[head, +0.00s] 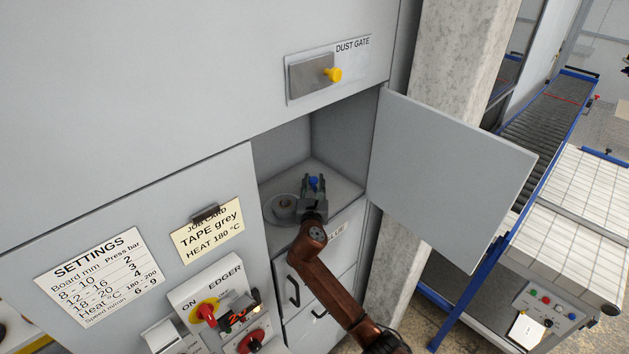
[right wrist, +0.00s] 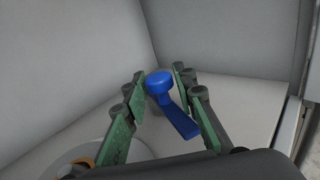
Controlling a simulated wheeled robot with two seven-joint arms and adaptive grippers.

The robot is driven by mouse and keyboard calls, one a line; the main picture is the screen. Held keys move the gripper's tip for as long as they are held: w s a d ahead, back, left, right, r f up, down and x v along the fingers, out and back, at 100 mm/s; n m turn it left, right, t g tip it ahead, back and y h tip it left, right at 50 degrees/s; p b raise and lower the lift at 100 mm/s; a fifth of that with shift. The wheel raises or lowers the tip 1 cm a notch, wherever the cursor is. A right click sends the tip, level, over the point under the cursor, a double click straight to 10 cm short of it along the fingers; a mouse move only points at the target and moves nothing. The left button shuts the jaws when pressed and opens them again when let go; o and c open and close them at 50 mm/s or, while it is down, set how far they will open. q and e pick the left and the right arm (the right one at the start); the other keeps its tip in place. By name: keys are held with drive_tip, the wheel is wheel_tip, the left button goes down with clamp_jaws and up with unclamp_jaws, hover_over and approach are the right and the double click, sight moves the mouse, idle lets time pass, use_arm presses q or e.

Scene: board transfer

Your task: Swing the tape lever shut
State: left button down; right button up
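The blue tape lever (head: 314,183) is inside the open compartment of the grey machine, and its round knob and flat arm show in the right wrist view (right wrist: 180,118). My right gripper (head: 313,182) reaches into the compartment. In the right wrist view its green-padded fingers (right wrist: 160,78) are apart, with the lever between them. I see gaps beside the knob; whether the arm touches a finger I cannot tell. A tape roll (head: 282,207) lies flat on the compartment floor, left of the gripper. The lever's pivot is hidden. My left gripper is out of view.
The compartment door (head: 450,180) stands open at the right of the opening. The compartment walls are close around the gripper. A job card (head: 208,231) and the edger switches (head: 222,313) are on the front at left. A roller conveyor (head: 545,115) stands further right.

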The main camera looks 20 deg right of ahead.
drive_tip(key=shift+o, duration=1.2)
drive_tip(key=shift+r, duration=0.3)
drive_tip(key=v, duration=1.2)
drive_tip(key=shift+f, duration=0.1)
drive_tip(key=shift+c, duration=0.7)
